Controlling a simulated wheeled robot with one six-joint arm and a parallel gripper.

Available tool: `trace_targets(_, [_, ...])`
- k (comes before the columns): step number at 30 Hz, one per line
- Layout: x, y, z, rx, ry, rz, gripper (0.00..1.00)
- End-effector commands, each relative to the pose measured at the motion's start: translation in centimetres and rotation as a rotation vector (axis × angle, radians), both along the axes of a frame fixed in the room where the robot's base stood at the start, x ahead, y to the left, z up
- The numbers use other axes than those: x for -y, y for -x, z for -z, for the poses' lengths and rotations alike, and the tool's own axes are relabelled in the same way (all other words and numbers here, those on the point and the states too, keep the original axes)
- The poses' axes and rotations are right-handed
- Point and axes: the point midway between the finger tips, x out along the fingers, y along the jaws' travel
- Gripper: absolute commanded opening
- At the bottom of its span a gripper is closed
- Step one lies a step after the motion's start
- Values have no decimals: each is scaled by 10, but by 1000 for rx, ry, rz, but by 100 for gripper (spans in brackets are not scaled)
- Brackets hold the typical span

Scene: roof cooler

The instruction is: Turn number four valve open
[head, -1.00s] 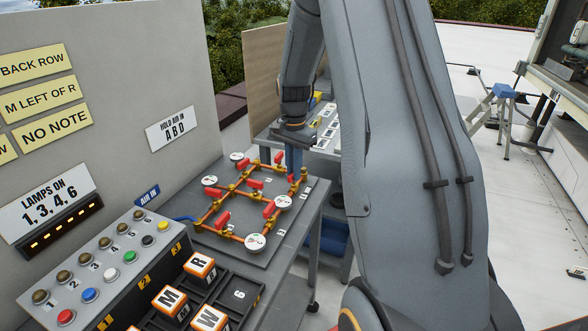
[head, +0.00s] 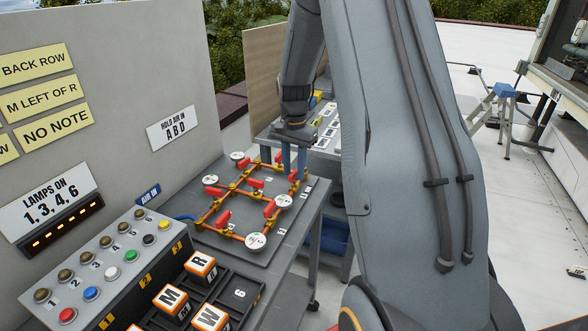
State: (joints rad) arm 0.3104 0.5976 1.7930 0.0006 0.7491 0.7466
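The valve board (head: 262,250) lies on the grey bench in the head view, with orange-brown pipes, several red valve handles and white round gauges. My gripper (head: 294,172) points down over the board's far right corner. Its two blue fingers show apart with a gap between them. A red valve handle (head: 293,175) shows low between or just behind the fingertips; I cannot tell whether they touch it. The small labels by the valves are too small to read, so I cannot tell which one is number four. Other red handles (head: 269,208) sit nearer and to the left.
A grey wall panel (head: 110,60) with notes stands left of the board. A button box (head: 105,262) and a rack of lettered blocks (head: 201,264) are in front. Another table (head: 268,133) stands behind. My arm hides much of the middle right.

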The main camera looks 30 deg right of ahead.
Motion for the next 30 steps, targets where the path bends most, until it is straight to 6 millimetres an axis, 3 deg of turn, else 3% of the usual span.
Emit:
trace_targets(8, [0, 0, -4, 0, 0, 0, 30])
trace_targets(21, [0, -1, -67, 2, 1, 0, 30])
trace_targets(30, [0, 0, -78, 0, 0, 0, 30])
